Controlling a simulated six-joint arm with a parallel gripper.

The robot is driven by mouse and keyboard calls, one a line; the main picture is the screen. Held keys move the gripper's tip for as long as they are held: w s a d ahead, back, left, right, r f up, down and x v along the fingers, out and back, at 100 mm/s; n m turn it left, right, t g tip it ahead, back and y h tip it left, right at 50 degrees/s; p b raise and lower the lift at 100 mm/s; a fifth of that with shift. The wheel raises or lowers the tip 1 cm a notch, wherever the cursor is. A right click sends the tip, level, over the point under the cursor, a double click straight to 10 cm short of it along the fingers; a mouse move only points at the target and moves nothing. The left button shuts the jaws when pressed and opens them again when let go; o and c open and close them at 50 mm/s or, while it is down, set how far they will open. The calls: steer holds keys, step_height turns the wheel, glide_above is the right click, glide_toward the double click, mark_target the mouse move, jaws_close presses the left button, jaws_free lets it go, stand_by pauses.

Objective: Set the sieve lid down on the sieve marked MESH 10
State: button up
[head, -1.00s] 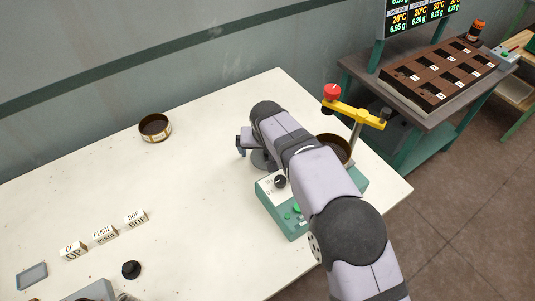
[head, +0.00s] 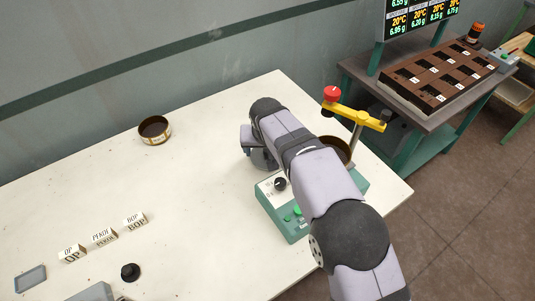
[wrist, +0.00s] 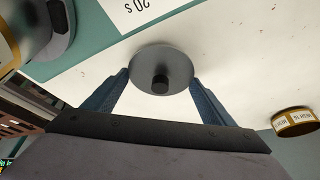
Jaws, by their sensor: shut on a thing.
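The sieve lid (wrist: 162,65) is a grey disc with a black knob (wrist: 160,83). In the wrist view it sits between the two blue fingers of my gripper (wrist: 162,80), which is shut on it. In the head view my gripper (head: 252,147) is left of the green shaker, and my arm hides most of the lid. The frames do not clearly show how high the lid is. A brass sieve (head: 155,130) stands open on the table at the back left. It also shows at the right of the wrist view (wrist: 295,121), its label too small to read surely.
The green shaker (head: 285,222) stands close by, with another sieve (head: 336,148) under its yellow clamp arm (head: 352,114). Lettered blocks (head: 103,237) and a black knob-like piece (head: 130,271) lie at the front left. The table between my gripper and the brass sieve is clear.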

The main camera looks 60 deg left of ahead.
step_height(320, 180, up, 8)
steer(key=shift+r+b, duration=0.15)
steer(key=shift+b, duration=0.15)
steer(key=shift+w+d+r+p, duration=0.15)
steer(key=shift+r+p, duration=0.15)
steer(key=shift+r, duration=0.25)
steer(key=w+d+r+m+t+p, duration=0.1)
steer(key=w+d+r+m+p, duration=0.2)
steer(key=d+r+p, duration=0.3)
steer(key=w+d+r+m+h+p, duration=0.1)
steer(key=w+d+r+m+p, duration=0.2)
steer(key=d+r+p, duration=0.4)
steer(key=d+r, duration=0.1)
steer(key=d, duration=0.2)
steer(key=shift+t+h, duration=0.3)
steer(key=shift+t, duration=0.1)
steer(key=shift+f, duration=0.1)
steer(key=shift+w+f+b, duration=0.1)
steer(key=shift+f+b, duration=2.15)
steer(key=shift+f, duration=0.55)
steer(key=shift+f+b, duration=1.05)
steer(key=shift+f, duration=0.15)
steer(key=o, duration=1.2)
steer(key=shift+d, duration=0.1)
steer(key=shift+c, duration=0.2)
